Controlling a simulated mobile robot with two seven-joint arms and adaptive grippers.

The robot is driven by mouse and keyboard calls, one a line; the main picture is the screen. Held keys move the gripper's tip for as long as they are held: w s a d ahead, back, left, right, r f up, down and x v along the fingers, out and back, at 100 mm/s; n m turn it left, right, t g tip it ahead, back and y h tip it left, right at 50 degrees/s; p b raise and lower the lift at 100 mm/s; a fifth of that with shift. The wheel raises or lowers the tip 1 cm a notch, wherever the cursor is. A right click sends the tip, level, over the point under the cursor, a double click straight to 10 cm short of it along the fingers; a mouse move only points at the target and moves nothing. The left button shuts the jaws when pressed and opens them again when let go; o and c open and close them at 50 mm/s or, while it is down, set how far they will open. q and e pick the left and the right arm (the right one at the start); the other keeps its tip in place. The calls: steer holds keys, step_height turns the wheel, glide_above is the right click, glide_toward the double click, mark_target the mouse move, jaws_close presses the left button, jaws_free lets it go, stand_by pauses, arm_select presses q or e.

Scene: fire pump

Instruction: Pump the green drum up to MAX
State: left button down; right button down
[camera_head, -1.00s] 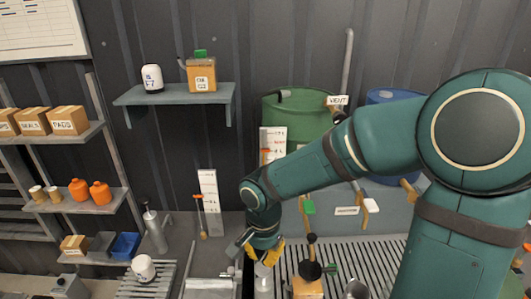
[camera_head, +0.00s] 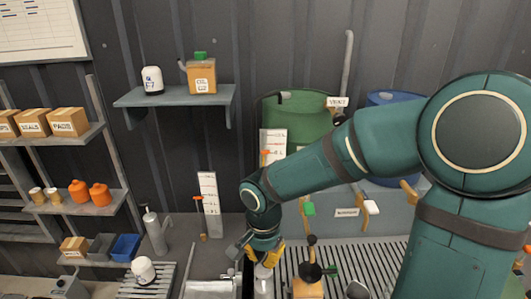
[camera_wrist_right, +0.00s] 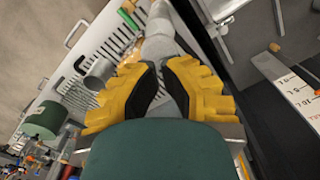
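The green drum (camera_head: 300,118) stands at the back centre, partly behind my right arm. A white level scale (camera_head: 273,140) with an orange pointer (camera_head: 265,152) stands at its left front; I cannot read a MAX mark. My right gripper (camera_head: 267,257) is low over the bench at centre. In the right wrist view its yellow fingers (camera_wrist_right: 162,88) close from both sides on a grey pump handle (camera_wrist_right: 160,48), which runs up between them. The lower end of the handle is hidden by the gripper. My left gripper is not in view.
A blue drum (camera_head: 390,97) stands behind my right arm. A slatted grate (camera_head: 350,258) carries a black-knobbed valve (camera_head: 311,270). A second white scale (camera_head: 209,205) stands left of the gripper. Loaded shelves (camera_head: 170,95) are at the left.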

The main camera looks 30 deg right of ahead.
mark_target(264, 268)
stand_by(0.3)
steer(key=shift+f, duration=4.1)
steer(key=shift+r, duration=4.15)
steer(key=shift+f, duration=0.2)
